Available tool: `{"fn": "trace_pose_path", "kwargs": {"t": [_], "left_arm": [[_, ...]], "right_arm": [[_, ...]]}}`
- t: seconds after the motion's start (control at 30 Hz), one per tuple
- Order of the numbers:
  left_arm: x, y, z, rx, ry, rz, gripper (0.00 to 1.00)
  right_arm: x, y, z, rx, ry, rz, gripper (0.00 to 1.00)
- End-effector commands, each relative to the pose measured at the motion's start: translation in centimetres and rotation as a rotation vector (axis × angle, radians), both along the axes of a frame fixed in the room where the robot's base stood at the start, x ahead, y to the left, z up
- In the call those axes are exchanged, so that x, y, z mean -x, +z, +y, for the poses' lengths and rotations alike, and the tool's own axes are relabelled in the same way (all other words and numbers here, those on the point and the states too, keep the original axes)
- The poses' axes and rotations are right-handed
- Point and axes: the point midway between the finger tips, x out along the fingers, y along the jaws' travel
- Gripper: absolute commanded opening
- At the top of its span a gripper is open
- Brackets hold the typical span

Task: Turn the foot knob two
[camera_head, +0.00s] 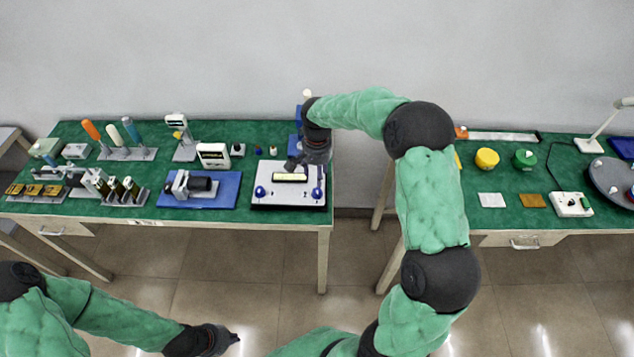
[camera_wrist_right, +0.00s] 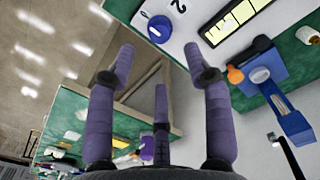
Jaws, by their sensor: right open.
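A white device plate (camera_head: 270,200) lies on the green table, with a pale, black-framed strip (camera_head: 290,177) in its middle. Foot knob two is the blue knob (camera_head: 317,193) at its right corner. In the right wrist view the blue knob (camera_wrist_right: 160,28) stands beside a printed "2", beyond the fingertips and apart from them. Another blue knob (camera_head: 260,191) is at the left corner. My right gripper (camera_head: 299,162) is above the plate's back edge; its spread fingers (camera_wrist_right: 159,50) are open and empty. My left gripper (camera_head: 230,339) is low at the left, away from the tables; its finger opening is unclear.
A blue stand (camera_wrist_right: 282,100) with an orange-tipped part is close to the right fingers in the wrist view. A blue tray (camera_head: 225,190) with a black cylinder lies left of the plate. A floor gap separates the right table (camera_head: 510,215).

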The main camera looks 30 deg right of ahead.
Motion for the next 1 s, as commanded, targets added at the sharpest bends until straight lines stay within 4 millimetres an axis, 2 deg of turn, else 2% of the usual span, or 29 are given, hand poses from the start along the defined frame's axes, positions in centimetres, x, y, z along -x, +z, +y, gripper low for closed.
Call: {"fn": "trace_pose_path", "kwargs": {"t": [0.1, 0.3, 1.0], "left_arm": [[0.0, 0.0, 0.0, 0.0, 0.0, 0.0, 0.0], [0.0, 0.0, 0.0, 0.0, 0.0, 0.0, 0.0], [0.0, 0.0, 0.0, 0.0, 0.0, -0.001, 0.0]], "right_arm": [[0.0, 1.8, 0.0, 0.0, 0.001, -0.001, 0.52], [0.0, 3.2, 0.0, 0.0, 0.001, 0.001, 0.52], [0.0, 3.3, 0.0, 0.0, 0.0, 0.001, 0.52]]}}
